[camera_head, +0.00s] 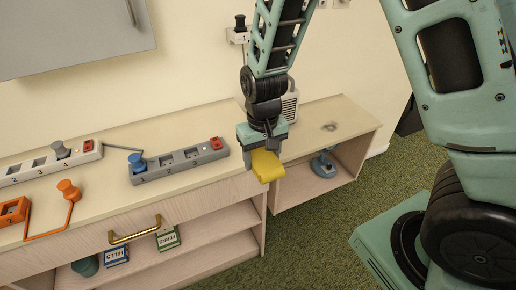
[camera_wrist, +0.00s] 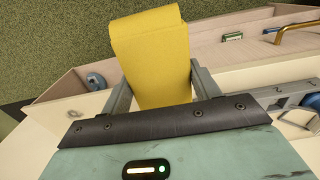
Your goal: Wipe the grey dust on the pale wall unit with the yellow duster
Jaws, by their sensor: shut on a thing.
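The pale wall unit (camera_head: 355,118) runs along the wall, with open shelves below its top. A small smudge of grey dust (camera_head: 329,127) lies on its top near the right end; it also shows at the left of the wrist view (camera_wrist: 74,113). My gripper (camera_head: 263,148) is shut on the yellow duster (camera_head: 266,166), near the front edge of the top and left of the dust. In the wrist view the duster (camera_wrist: 152,55) sticks out between the two grey fingers. The duster and the dust are apart. I cannot tell whether the duster touches the unit.
A grey switch strip (camera_head: 180,160) lies left of my gripper, with a white strip (camera_head: 40,166) and an orange box (camera_head: 14,211) further left. A pale radio-like box (camera_head: 290,103) stands behind my gripper. A blue object (camera_head: 323,167) sits on the right shelf. The top around the dust is clear.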

